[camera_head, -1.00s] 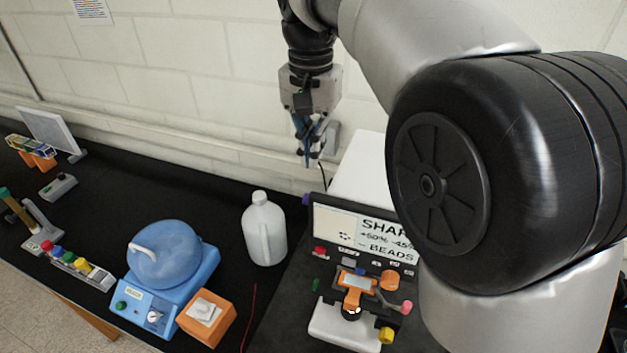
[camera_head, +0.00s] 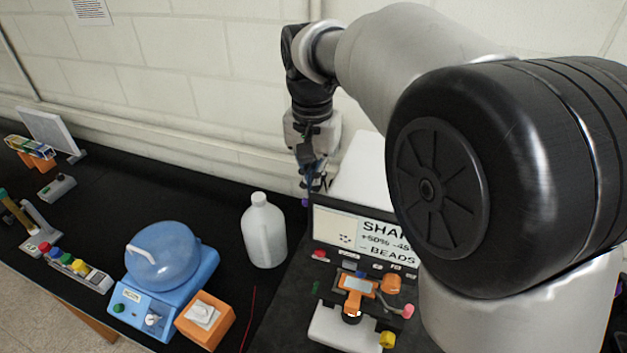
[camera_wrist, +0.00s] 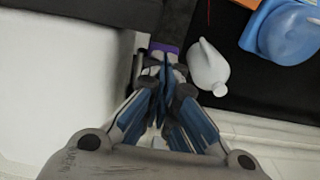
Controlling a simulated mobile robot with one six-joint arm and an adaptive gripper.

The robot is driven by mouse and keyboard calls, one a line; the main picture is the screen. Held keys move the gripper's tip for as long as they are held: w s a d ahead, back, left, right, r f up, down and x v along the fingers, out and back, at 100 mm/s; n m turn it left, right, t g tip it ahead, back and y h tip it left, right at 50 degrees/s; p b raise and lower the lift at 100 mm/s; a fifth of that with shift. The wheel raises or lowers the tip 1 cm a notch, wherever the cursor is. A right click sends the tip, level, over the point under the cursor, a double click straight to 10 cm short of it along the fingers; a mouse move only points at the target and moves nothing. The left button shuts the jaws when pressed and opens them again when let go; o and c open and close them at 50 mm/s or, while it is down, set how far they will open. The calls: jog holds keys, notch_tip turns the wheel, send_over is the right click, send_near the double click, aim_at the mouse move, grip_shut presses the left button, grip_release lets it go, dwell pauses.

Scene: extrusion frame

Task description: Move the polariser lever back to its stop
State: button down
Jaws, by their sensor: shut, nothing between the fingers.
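The instrument (camera_head: 345,325) with a black body and an orange stage stands at the bottom centre of the head view. A short lever with a pink knob (camera_head: 407,311) sticks out at its right side. A small purple part (camera_head: 305,202) shows at the left edge of its display panel, and a purple part also shows at the fingertips in the wrist view (camera_wrist: 163,47). I cannot tell which of these is the polariser lever. My gripper (camera_head: 314,187) is shut and empty, pointing down behind the panel's upper left corner. Whether it touches the purple part is unclear.
A white jug (camera_head: 264,232) stands left of the instrument. A blue rounded device (camera_head: 163,258) and an orange switch box (camera_head: 205,320) are further left. The display panel (camera_head: 365,237) and white box (camera_head: 360,175) stand close to my gripper. The black bench is clear behind the jug.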

jog(key=shift+s+a+f+t+b, duration=0.1)
jog(key=shift+s+f+t+b, duration=0.1)
jog(key=shift+f+t+b, duration=0.45)
jog(key=shift+s+a+b, duration=0.1)
jog(key=shift+s+b, duration=0.3)
jog(key=shift+w, duration=0.15)
